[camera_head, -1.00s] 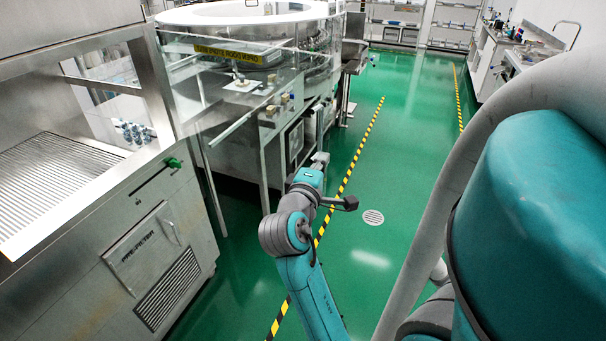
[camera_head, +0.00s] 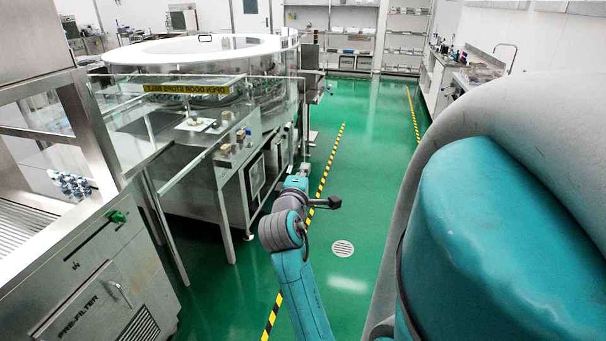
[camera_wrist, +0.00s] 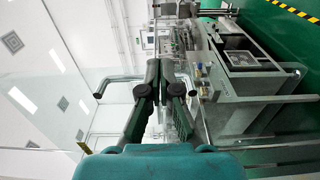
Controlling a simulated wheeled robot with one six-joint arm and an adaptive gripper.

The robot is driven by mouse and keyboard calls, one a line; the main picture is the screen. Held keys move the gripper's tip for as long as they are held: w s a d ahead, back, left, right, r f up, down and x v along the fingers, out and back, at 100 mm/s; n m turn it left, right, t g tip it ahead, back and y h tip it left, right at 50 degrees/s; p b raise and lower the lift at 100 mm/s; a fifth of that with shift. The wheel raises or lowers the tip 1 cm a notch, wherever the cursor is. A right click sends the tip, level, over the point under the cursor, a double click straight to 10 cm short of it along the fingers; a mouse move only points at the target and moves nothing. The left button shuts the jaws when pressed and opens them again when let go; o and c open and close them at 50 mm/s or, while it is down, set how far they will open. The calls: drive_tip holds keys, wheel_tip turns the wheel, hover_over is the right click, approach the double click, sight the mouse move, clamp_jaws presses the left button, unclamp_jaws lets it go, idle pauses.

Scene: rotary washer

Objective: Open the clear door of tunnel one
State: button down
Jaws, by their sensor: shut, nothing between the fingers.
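The rotary washer (camera_head: 262,92) stands at the back left of the head view, with a white ring top and clear walls. Clear panels carry a yellow label (camera_head: 187,88) reading "OPEN DOOR STOPS BELT"; I cannot tell which panel is tunnel one's door. My gripper (camera_head: 304,172) is beside the washer's front right side, over the floor. In the wrist view, my gripper (camera_wrist: 158,66) is shut and empty. A bent metal bar (camera_wrist: 112,83) shows on both sides of its fingers, partly hidden by them; I cannot tell whether they touch.
A steel cabinet marked PRE-FILTER (camera_head: 95,290) stands at the front left. Metal legs and a sloping rail (camera_head: 195,165) stand before the washer. The green floor (camera_head: 375,150) to the right is clear, with a drain (camera_head: 342,248) and striped tape.

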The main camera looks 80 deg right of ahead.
drive_tip(key=shift+d, duration=0.4)
drive_tip(key=a, duration=1.2)
drive_tip(key=shift+w+f, duration=0.1)
drive_tip(key=shift+w, duration=0.05)
